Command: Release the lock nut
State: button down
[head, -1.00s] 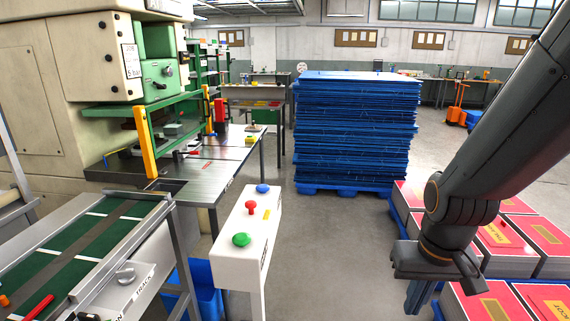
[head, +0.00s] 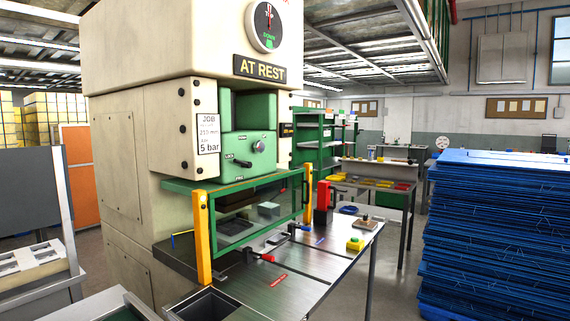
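The green slide block (head: 250,140) of the press carries a round grey knob (head: 258,146) and, below and left of it, a short dark lever handle (head: 243,163). Small white lettering sits beside the lever, too small to read surely. No part is clearly marked as the lock nut; the lever or knob may belong to it. The lever points right and slightly down. My gripper is not in view now, and nothing touches the knob or lever.
A sign on the press reads AT REST (head: 260,68), under a round dial (head: 267,25). A job card (head: 208,134) shows 5 bar. A green-framed guard (head: 258,210) between yellow posts stands below the block. The steel bench (head: 310,265) holds red-handled tools. Blue stacked sheets (head: 495,230) stand right.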

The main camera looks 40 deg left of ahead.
aim_at(244, 164)
jog(key=i, duration=2)
jog(key=u, duration=1.75)
jog(key=i, duration=1.7)
jog(key=u, duration=2.5)
